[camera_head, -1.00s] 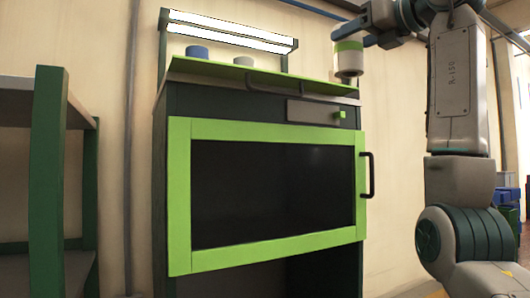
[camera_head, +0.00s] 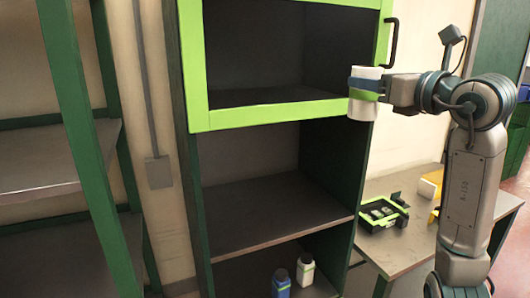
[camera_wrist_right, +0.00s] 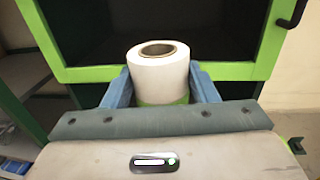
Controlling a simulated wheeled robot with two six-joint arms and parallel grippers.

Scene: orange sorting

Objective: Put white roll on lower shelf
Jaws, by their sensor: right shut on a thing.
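A white roll (camera_head: 364,108) is held upright in my right gripper (camera_head: 364,88), in front of the right edge of the green-framed cabinet. The right wrist view shows the roll (camera_wrist_right: 158,72) between two blue fingers, with a green band low on it. My right gripper is shut on it. The lower shelf (camera_head: 270,215) is an empty dark board below the green frame, lower and to the left of the roll. A bottom level (camera_head: 235,275) lies beneath it. My left gripper is not in view.
A blue bottle (camera_head: 281,283) and a white bottle (camera_head: 305,268) stand on the bottom level. A table (camera_head: 410,240) with a black-green tray (camera_head: 383,213) is at the right. A green-post rack (camera_head: 85,150) stands left. The green frame (camera_head: 270,115) borders the opening above.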

